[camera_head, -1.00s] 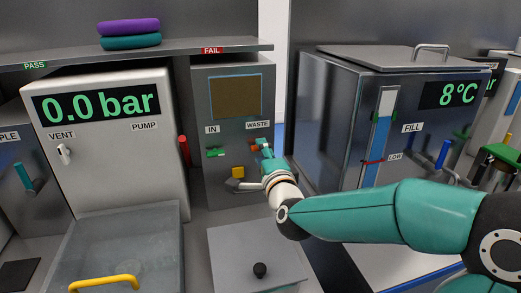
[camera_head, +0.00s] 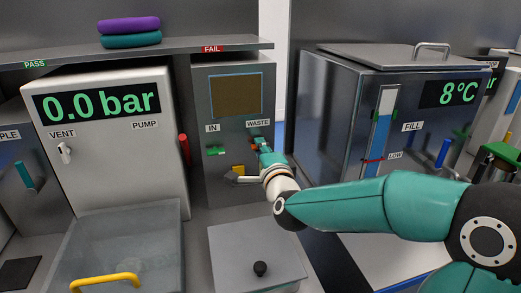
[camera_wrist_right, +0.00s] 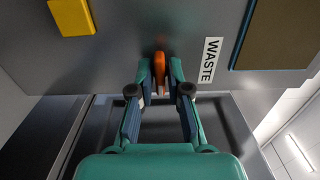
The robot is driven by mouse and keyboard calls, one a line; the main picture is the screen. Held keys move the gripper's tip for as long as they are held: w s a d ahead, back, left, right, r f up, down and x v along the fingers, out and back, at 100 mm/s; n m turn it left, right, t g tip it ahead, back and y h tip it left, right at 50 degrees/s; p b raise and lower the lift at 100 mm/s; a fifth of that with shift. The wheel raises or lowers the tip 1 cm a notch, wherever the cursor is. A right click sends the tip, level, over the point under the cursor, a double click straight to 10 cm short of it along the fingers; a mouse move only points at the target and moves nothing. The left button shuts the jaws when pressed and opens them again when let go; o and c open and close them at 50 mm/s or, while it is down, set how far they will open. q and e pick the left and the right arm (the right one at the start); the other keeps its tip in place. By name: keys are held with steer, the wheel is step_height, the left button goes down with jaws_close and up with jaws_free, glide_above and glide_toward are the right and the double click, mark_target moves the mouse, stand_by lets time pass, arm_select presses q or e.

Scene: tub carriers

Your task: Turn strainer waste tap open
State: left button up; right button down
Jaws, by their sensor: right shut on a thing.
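The strainer (camera_head: 215,84) is a grey cabinet with a brown window, standing under the shelf. Its waste tap, an orange handle (camera_wrist_right: 159,74), sits beside the WASTE label (camera_wrist_right: 209,60) in the right wrist view. My right gripper (camera_wrist_right: 160,85) is shut on the orange handle, with a finger on each side of it. In the head view my right gripper (camera_head: 262,146) is at the cabinet front below the WASTE label and hides most of the tap. My left gripper is not in view.
A green IN tap (camera_head: 216,151) and a yellow part (camera_head: 238,170) are left of my right gripper. A red handle (camera_head: 184,150) stands by the pump unit (camera_head: 110,180). A lidded box (camera_head: 255,250) is below. The cold tank (camera_head: 330,125) stands to the right.

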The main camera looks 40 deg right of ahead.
steer(key=shift+f+n, duration=0.2)
steer(key=shift+n, duration=0.2)
steer(key=n, duration=1.7)
steer(key=shift+f, duration=0.1)
stand_by(0.5)
steer(key=c, duration=1.2)
jaws_free()
steer(key=shift+o, duration=0.4)
